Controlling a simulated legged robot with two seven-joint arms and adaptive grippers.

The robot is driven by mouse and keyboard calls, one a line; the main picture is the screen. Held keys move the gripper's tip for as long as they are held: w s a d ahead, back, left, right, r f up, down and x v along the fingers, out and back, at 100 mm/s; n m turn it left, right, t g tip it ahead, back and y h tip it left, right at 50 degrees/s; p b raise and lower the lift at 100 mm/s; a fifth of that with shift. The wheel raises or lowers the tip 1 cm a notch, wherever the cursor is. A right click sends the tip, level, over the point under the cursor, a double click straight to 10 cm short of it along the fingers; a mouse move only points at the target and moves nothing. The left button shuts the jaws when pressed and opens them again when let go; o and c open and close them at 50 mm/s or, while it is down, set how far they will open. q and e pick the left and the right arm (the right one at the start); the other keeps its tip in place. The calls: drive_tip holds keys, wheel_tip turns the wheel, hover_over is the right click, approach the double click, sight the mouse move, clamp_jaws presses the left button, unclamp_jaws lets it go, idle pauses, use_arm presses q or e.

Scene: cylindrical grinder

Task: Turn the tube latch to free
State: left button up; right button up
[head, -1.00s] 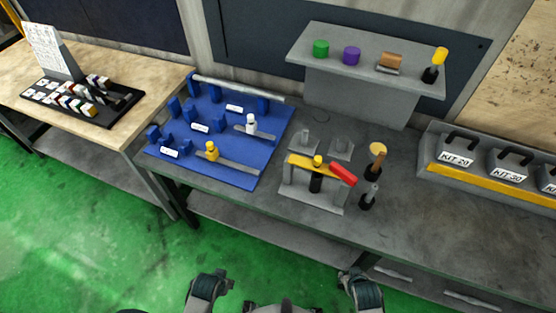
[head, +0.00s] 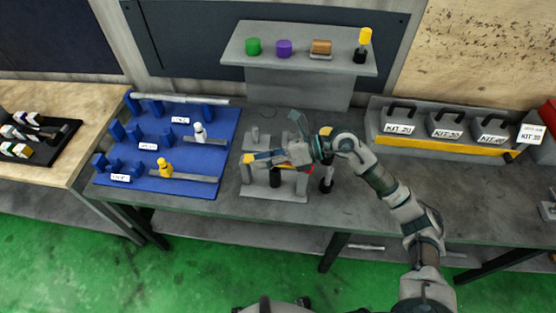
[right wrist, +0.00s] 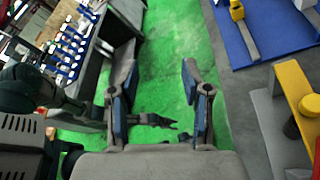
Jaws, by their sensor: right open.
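The blue board (head: 225,135) on the bench carries a grey tube (head: 185,99) along its back and two grey bars, one with a white knob (head: 199,132), one with a yellow knob (head: 165,168). Their labels are too small to read, so I cannot tell which part is the tube latch. A grey stand with a yellow top beam (head: 250,158) and red handle is right of the board, partly hidden by my right arm. My right gripper (right wrist: 160,98) is open and empty, above the stand's area in the head view. A dark gripper-like part, probably my left, shows small beyond it.
A shelf (head: 300,48) with green, purple, brown and yellow items is behind the stand. Kit boxes (head: 445,125) stand on a yellow-edged rack at right. A wooden table (head: 60,165) is at left.

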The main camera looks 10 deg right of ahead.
drive_tip(key=w+d+f+t+h, duration=0.1)
drive_tip(key=w+d+h, duration=0.2)
drive_tip(key=d+h, duration=0.45)
drive_tip(key=w+d+f+t+h, duration=0.1)
drive_tip(key=w+d+h, duration=0.25)
drive_tip(key=d, duration=0.75)
use_arm(q)
drive_tip(key=s+a+f+p, duration=0.1)
drive_tip(key=s+f, duration=0.2)
drive_tip(key=s, duration=0.5)
drive_tip(key=shift+s+a+f, duration=0.15)
drive_tip(key=shift+s+a, duration=0.2)
drive_tip(key=shift+s, duration=0.05)
use_arm(e)
drive_tip(key=x, duration=1.6)
drive_tip(key=shift+s+d+f, duration=0.1)
drive_tip(key=shift+s+f, duration=0.15)
drive_tip(key=shift+s, duration=0.1)
clamp_jaws()
